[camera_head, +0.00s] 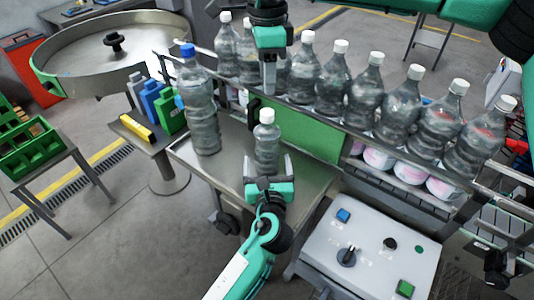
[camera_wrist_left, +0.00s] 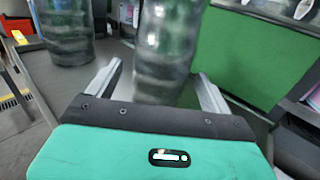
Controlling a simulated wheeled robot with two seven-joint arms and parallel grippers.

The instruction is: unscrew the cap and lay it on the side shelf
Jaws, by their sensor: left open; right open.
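A small clear bottle (camera_head: 266,145) with a white cap (camera_head: 266,116) stands upright on the steel table (camera_head: 312,180). My left gripper (camera_head: 267,160) is open, with its fingers on either side of the bottle's lower part. In the left wrist view the bottle (camera_wrist_left: 168,45) stands between the spread fingers (camera_wrist_left: 159,72); its cap is out of that picture. My right gripper (camera_head: 269,82) is open and points down, above and behind the cap in the picture, apart from it. A small side shelf (camera_head: 143,138) at the left holds blue, green and yellow items.
A tall bottle with a blue cap (camera_head: 200,110) stands on the table left of the small bottle. It also shows in the left wrist view (camera_wrist_left: 62,30). A row of white-capped bottles (camera_head: 350,95) lines the conveyor behind. A control box (camera_head: 365,250) stands at the front right.

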